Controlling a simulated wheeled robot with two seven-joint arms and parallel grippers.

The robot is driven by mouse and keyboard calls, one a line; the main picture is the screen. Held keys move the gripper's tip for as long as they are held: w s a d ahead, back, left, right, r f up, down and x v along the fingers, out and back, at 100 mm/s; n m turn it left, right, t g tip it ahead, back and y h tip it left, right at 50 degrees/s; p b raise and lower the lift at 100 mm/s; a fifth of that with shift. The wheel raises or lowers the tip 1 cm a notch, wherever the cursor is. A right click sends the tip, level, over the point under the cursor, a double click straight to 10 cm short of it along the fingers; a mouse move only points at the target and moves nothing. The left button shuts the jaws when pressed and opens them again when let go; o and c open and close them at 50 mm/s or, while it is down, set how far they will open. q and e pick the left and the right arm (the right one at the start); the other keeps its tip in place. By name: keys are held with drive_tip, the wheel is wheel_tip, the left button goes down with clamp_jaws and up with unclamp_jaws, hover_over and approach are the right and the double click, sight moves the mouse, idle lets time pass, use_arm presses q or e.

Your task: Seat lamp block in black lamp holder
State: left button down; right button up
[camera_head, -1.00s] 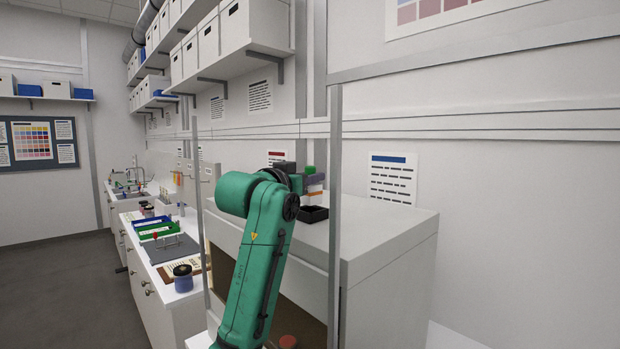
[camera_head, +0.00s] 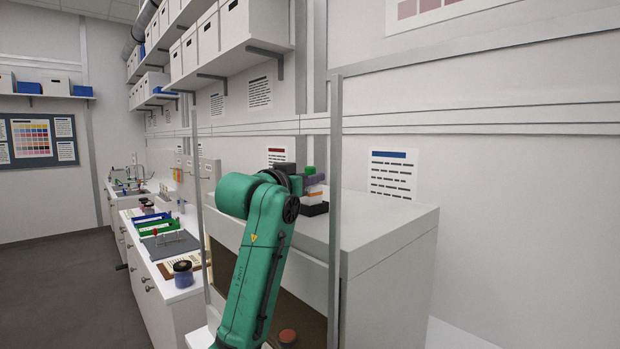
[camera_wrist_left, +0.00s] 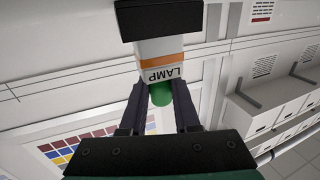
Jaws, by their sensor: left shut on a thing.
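The lamp block (camera_head: 314,197) is white with an orange band and a green knob on top. My left gripper (camera_head: 311,181) is shut on it at the knob and holds it upright at the black lamp holder (camera_head: 316,209) on the white cabinet top. In the left wrist view the block (camera_wrist_left: 160,64) shows its "LAMP" label, with the left gripper's fingers (camera_wrist_left: 160,92) either side of the green knob. The black holder (camera_wrist_left: 158,19) meets the block's far end there. I cannot tell how deep the block sits. My right gripper is not in view.
The cabinet top (camera_head: 385,225) is clear to the right of the holder. A grey upright post (camera_head: 335,200) stands close to the right of the holder. A lower bench at left carries a dark-lidded jar (camera_head: 183,274), a grey board (camera_head: 170,246) and a green tray (camera_head: 153,228).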

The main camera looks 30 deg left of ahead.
use_arm(q)
drive_tip(key=shift+f+b, duration=0.45)
drive_tip(key=shift+f, duration=0.25)
drive_tip(key=c, duration=0.6)
unclamp_jaws()
drive_tip(key=shift+o, duration=0.2)
drive_tip(key=shift+s, duration=0.1)
drive_tip(key=shift+s+f+b, duration=0.1)
drive_tip(key=shift+s+b, duration=0.15)
drive_tip(key=shift+b, duration=0.05)
drive_tip(key=s+b, duration=0.5)
drive_tip(key=s, duration=0.9)
drive_tip(key=shift+a, duration=0.15)
